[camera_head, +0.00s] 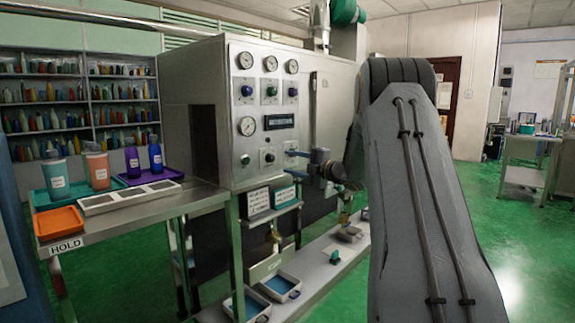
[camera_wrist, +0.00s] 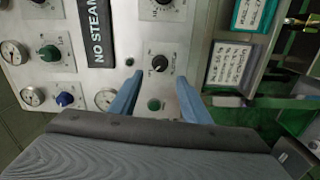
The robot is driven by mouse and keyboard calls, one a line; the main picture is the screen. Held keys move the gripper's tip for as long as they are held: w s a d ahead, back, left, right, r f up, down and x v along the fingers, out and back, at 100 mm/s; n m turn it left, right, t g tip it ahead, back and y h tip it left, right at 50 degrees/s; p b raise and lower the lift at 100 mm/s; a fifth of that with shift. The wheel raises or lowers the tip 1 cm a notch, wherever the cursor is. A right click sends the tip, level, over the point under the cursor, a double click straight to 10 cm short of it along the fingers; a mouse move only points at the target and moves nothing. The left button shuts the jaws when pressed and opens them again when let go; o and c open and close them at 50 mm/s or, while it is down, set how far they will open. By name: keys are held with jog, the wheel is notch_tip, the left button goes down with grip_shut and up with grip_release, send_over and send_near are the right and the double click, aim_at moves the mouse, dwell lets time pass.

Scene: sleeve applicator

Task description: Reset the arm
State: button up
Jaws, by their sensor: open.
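My gripper (camera_head: 293,162) is at the lower right of the machine's control panel (camera_head: 232,100) in the head view, at the end of my grey arm. In the wrist view my gripper (camera_wrist: 160,79) has two blue fingers spread apart with nothing between them. Beyond the gap, a black knob (camera_wrist: 158,63) and a green button (camera_wrist: 154,104) show on the panel. Whether a fingertip touches the panel cannot be told. My arm hides part of the machine's right side in the head view.
A side table with an orange tray (camera_head: 59,223) and several bottles stands at the left. A low bench with blue-lined trays (camera_head: 279,287) lies below the panel. Bottle shelves (camera_head: 77,77) line the back wall. Green floor (camera_head: 485,195) is open at the right.

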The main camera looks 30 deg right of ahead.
jog(key=a+m+g+h, duration=0.1)
jog(key=a+m+h, duration=0.5)
jog(key=a, duration=0.4)
jog(key=s+a+f+m+g, duration=0.3)
jog(key=s+a+f, duration=0.1)
jog(key=s+a, duration=0.4)
jog(key=s+a+f+m+g, duration=0.4)
jog(key=s+a, duration=0.2)
jog(key=s, duration=0.5)
jog(key=s+a+f+m+g, duration=0.3)
jog(key=s+a, duration=0.4)
jog(key=s, duration=0.2)
jog(key=s+a+f+m+g+p, duration=0.1)
jog(key=s+a+f+g, duration=0.15)
jog(key=s, duration=0.85)
jog(key=s+a+f+m+g, duration=0.15)
jog(key=s+a+g, duration=0.25)
jog(key=s, duration=0.8)
jog(key=d+r+m+p, duration=0.2)
jog(key=d+r+p, duration=0.4)
jog(key=p, duration=0.7)
jog(key=shift+w+d+r, duration=0.3)
jog(key=shift+d+r, duration=0.05)
jog(key=shift+d, duration=0.35)
